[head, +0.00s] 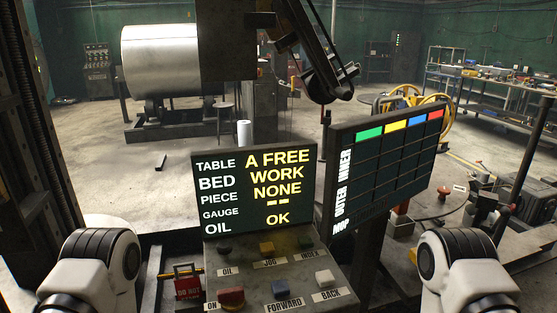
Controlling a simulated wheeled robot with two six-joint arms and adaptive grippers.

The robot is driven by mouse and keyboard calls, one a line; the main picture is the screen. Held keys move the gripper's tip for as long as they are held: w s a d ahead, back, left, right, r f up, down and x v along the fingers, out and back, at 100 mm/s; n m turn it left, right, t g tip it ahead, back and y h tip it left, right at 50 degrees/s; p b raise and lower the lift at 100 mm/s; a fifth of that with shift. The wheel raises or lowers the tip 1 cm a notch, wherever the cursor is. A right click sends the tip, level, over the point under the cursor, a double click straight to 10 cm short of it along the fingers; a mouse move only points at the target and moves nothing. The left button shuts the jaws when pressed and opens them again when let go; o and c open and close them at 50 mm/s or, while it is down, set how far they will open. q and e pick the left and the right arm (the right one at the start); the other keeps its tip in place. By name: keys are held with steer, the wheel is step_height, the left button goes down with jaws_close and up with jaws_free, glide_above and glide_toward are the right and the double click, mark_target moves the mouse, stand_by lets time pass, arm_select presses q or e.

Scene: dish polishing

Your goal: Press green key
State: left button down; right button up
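A sloped control panel (262,277) with two rows of keys stands low in the middle of the head view. In its upper row are a very dark key (228,256) marked OIL, an orange-yellow key (267,248) marked JOG, and a dark, seemingly greenish key (305,242) marked INDEX. I cannot tell for certain which dark key is green. The lower row has a red key (231,296) marked ON, a blue key (279,288) marked FORWARD and a white key (324,277) marked BACK. Neither gripper is in view; only my white arm links show at both sides.
A text screen (254,190) stands behind the panel, reading TABLE A FREE, BED WORK, PIECE NONE, OIL OK. A grid screen (385,165) with coloured headers stands to its right. A red DO NOT tag (187,288) sits left of the panel. A machine arm (325,75) hangs above.

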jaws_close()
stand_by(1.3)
